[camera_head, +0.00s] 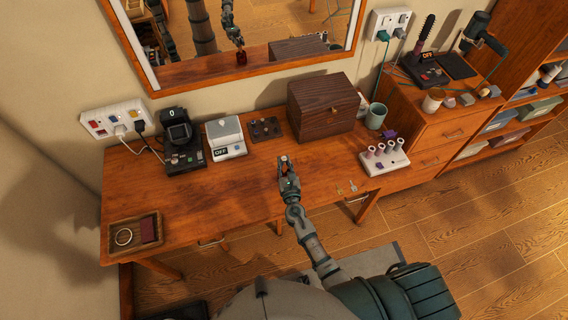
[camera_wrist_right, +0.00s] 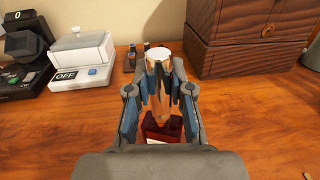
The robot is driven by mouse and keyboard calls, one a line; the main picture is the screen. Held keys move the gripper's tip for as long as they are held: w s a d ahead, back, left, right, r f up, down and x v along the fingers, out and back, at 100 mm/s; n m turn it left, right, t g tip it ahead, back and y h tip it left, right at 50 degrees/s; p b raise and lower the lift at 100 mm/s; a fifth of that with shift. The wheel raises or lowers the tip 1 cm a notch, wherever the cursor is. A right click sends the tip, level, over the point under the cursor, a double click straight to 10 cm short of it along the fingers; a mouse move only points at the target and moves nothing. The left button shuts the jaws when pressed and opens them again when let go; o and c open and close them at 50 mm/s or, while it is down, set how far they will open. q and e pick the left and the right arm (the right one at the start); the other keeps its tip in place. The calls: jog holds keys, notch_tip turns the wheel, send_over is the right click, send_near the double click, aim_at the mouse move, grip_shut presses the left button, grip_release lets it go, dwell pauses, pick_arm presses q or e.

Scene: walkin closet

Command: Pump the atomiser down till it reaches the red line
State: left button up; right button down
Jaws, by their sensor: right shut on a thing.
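The atomiser stands on the wooden desk. In the right wrist view its pale round top and copper-coloured neck (camera_wrist_right: 160,56) rise between my fingers, and its dark red body (camera_wrist_right: 160,127) shows below them. My right gripper (camera_head: 287,170) is over the desk near its front middle; in the right wrist view its fingers (camera_wrist_right: 160,85) are closed around the neck from both sides. In the head view the gripper hides most of the atomiser. I cannot make out the red line. My left gripper is not in view.
A dark wooden box (camera_head: 322,106) stands behind the gripper. A white scale (camera_head: 225,138) and a black device (camera_head: 182,143) are at the back left. A white rack (camera_head: 384,157) is to the right, a small tray (camera_head: 134,236) at the left front. The desk left of the gripper is clear.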

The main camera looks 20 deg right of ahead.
aim_at(284, 158)
jog(key=shift+r, duration=0.15)
jog(key=shift+f, duration=0.3)
dwell(0.4)
jog(key=shift+r, duration=0.3)
jog(key=shift+f, duration=0.4)
dwell(0.5)
jog(key=shift+s+f, duration=0.15)
jog(key=shift+f, duration=0.1)
jog(key=shift+r, duration=0.3)
dwell(0.3)
jog(key=shift+r, duration=0.25)
jog(key=shift+r+p, duration=0.3)
jog(key=shift+p, duration=0.2)
jog(key=shift+r+p, duration=1.65)
jog(key=shift+r, duration=0.05)
